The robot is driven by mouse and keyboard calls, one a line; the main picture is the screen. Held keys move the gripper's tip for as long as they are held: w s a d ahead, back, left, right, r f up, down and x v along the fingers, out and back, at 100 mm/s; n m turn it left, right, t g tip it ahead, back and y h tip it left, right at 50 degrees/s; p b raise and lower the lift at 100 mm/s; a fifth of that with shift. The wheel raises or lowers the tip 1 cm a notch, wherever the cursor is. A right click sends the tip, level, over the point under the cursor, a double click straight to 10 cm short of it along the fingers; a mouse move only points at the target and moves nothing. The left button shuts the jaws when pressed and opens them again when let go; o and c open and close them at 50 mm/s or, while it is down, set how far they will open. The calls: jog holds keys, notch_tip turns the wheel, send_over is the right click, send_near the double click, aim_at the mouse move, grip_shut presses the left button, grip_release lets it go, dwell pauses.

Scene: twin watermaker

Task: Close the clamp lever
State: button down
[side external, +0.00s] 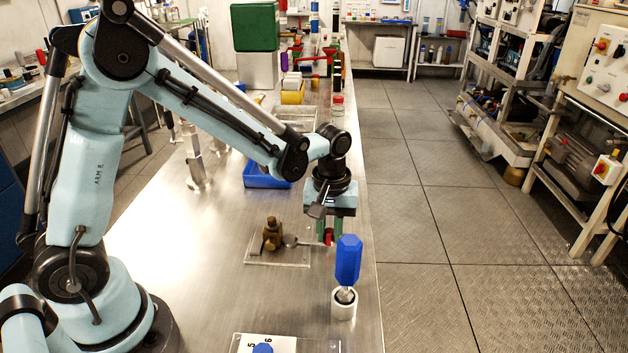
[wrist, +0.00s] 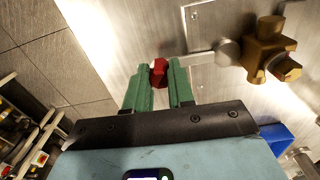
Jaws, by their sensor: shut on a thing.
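The clamp has a brass body (side external: 272,235) on a clear plate (side external: 262,262) on the steel bench, and its brass body shows in the wrist view (wrist: 266,48) at the upper right. A grey lever (side external: 298,241) runs out sideways from the body to a red knob (side external: 328,237). In the wrist view the lever (wrist: 200,58) reaches the red knob (wrist: 158,73) between my fingers. My gripper (side external: 330,234), with green fingers, points down and is shut on the red knob. In the wrist view its fingertips (wrist: 160,76) sit on either side of the knob.
A blue-handled tool (side external: 348,260) stands in a white cup (side external: 344,306) just in front of my gripper. A blue tray (side external: 257,178) lies behind the clamp. The bench's right edge is close to my gripper. Bare bench lies left of the clamp.

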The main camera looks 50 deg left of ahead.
jog(key=c, duration=1)
grip_release()
jog(key=shift+o, duration=0.2)
notch_tip(320, 180, up, 12)
jog(key=s+a+m+t, duration=0.4)
jog(key=s+m+t, duration=0.3)
jog(key=s, duration=0.3)
jog(key=shift+s+f+m, duration=0.15)
jog(key=shift+m, duration=0.55)
